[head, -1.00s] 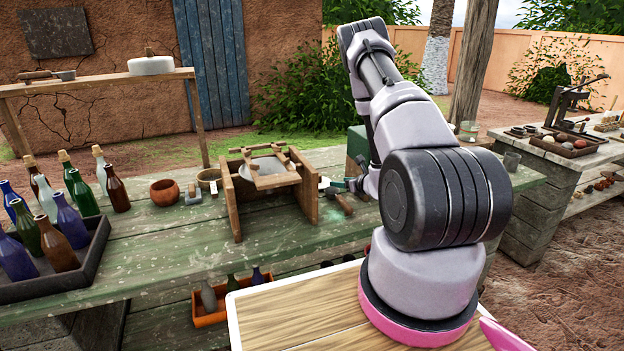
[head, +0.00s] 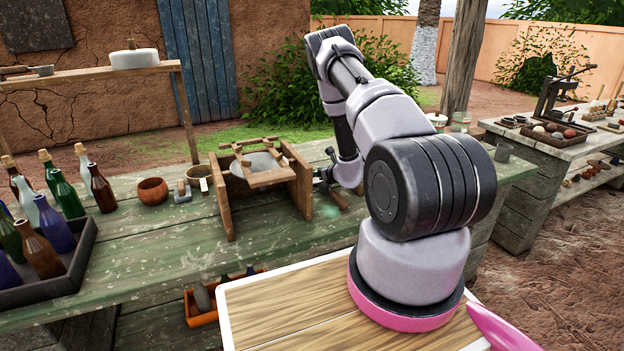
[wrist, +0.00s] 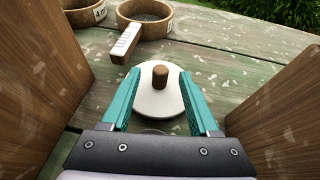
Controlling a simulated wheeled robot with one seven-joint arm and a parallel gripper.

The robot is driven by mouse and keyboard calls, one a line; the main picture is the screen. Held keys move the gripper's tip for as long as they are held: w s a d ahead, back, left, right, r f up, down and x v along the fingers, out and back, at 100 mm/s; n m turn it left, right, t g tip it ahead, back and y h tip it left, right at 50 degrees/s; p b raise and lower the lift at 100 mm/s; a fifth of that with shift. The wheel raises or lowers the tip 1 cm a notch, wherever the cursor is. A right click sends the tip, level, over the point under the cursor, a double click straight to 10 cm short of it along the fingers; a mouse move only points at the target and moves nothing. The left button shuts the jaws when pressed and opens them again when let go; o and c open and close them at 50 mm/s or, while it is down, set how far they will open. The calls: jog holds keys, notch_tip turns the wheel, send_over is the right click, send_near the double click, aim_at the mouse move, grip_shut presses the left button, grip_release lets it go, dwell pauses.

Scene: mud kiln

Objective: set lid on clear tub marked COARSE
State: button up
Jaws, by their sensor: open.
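A round white lid with a brown wooden knob (wrist: 160,77) lies in the middle of the wrist view. My gripper (wrist: 159,82) has its two teal fingers apart, one on each side of the lid. The knob stands between the fingers, not visibly gripped. A faint clear curved edge shows just below the lid; I cannot tell whether it is part of a tub. In the head view my gripper (head: 322,178) is low over the green bench, just right of the wooden sieve stand, and small. No COARSE marking is readable.
Brown wooden panels (wrist: 35,65) and (wrist: 285,110) flank my gripper in the wrist view. Two round sieves (wrist: 145,18) stand beyond, one with a tag. In the head view, the wooden stand (head: 228,205) is close on the left, and a bottle tray (head: 75,270) is further left.

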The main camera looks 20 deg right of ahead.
jog(key=shift+w+f, duration=0.25)
jog(key=shift+w, duration=0.3)
grip_shut()
